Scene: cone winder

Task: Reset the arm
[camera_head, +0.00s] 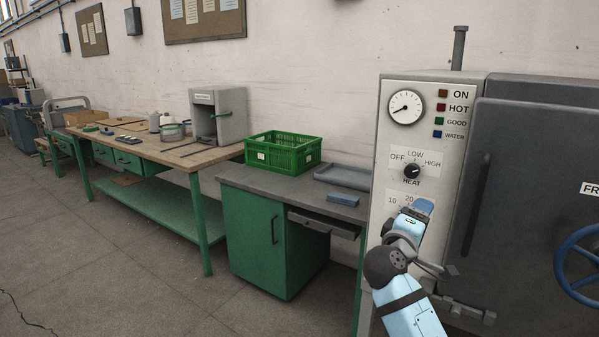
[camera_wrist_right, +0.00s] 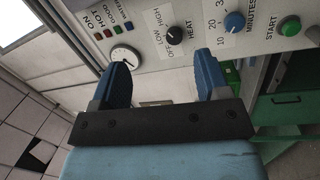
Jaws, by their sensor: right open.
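My right arm rises from the bottom of the head view, in front of the control panel. My right gripper (camera_head: 421,208) is at the panel's lower dial, covering part of its scale. In the right wrist view the gripper (camera_wrist_right: 163,78) has its two blue fingers wide apart with nothing between them. The fingers point toward the panel (camera_wrist_right: 185,62), with the heat knob (camera_wrist_right: 174,37) seen beyond the gap. The blue minutes knob (camera_wrist_right: 234,22) shows beyond the other finger. I cannot tell whether a finger touches the panel. My left gripper is not in view.
The cabinet's dark door (camera_head: 520,170) with a blue handwheel (camera_head: 580,262) stands right of the panel. A green crate (camera_head: 283,152), a grey tray (camera_head: 342,177) and a blue block (camera_head: 343,198) are on the green bench. A long wooden workbench (camera_head: 150,148) stands farther left. The floor in front is clear.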

